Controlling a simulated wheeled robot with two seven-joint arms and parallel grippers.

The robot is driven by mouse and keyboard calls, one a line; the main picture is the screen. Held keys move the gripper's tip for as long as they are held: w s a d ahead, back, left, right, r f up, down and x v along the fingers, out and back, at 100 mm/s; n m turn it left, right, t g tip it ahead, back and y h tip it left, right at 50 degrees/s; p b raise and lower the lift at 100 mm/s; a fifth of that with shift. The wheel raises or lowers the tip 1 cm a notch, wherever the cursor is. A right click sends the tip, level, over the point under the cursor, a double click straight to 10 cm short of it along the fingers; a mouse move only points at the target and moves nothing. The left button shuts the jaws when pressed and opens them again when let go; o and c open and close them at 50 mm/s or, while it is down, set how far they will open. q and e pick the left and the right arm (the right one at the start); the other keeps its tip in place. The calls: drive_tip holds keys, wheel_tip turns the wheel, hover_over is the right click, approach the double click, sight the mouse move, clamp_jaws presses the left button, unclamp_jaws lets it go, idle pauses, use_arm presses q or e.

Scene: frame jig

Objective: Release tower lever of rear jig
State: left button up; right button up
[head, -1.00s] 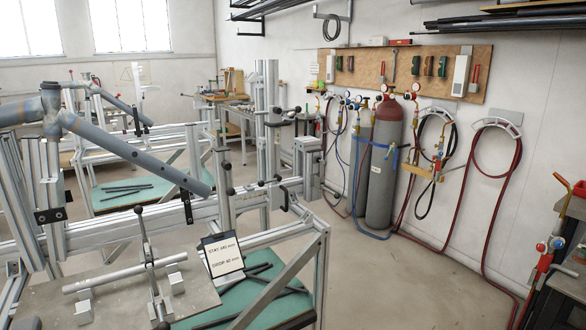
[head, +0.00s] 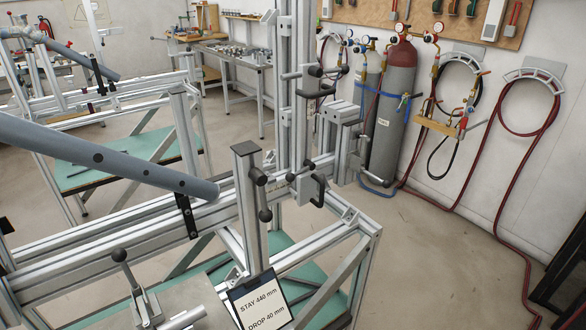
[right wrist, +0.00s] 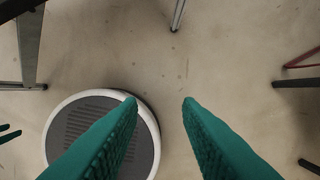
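The near jig (head: 160,245) is an aluminium-profile frame with a grey-blue tube (head: 105,158) above its beam. A short post (head: 248,205) at its right part carries a lever with black ball knobs (head: 260,178). A taller tower (head: 300,105) behind it bears black handles, including one at its foot (head: 319,190) and one higher up (head: 316,71). I cannot tell which of these is the tower lever. My left gripper is in neither current view.
A sign reading STAY 440 mm, DROP 40 mm (head: 262,303) stands at the near jig's front. Another jig (head: 105,100) stands at the back left. Gas cylinders (head: 395,120) and hoses line the right wall. Open floor (head: 420,270) lies right of the near jig.

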sight(298, 174)
drive_tip(key=w+a+r+t, duration=0.1)
drive_tip(key=w+r, duration=0.2)
drive_tip(key=r, duration=1)
drive_tip(key=w+a+r+m+t+y, duration=0.35)
drive_tip(key=w+r, duration=0.55)
drive_tip(key=w, duration=0.3)
drive_tip(key=w+a+r+m+t+y, duration=0.3)
drive_tip(key=w+a+r+m+t, duration=0.15)
drive_tip(key=w+r, duration=0.6)
drive_tip(key=w+a+r+m+t+y, duration=0.3)
drive_tip(key=w+r+m, duration=0.3)
drive_tip(key=w, duration=0.8)
drive_tip(key=shift+n+g, duration=0.3)
drive_tip(key=shift+n, duration=0.1)
drive_tip(key=x, duration=1.1)
drive_tip(key=shift+w+d+r, duration=0.15)
drive_tip(key=shift+d+r, duration=0.05)
drive_tip(key=shift+r, duration=0.25)
drive_tip(key=shift+c, duration=0.2)
clamp_jaws()
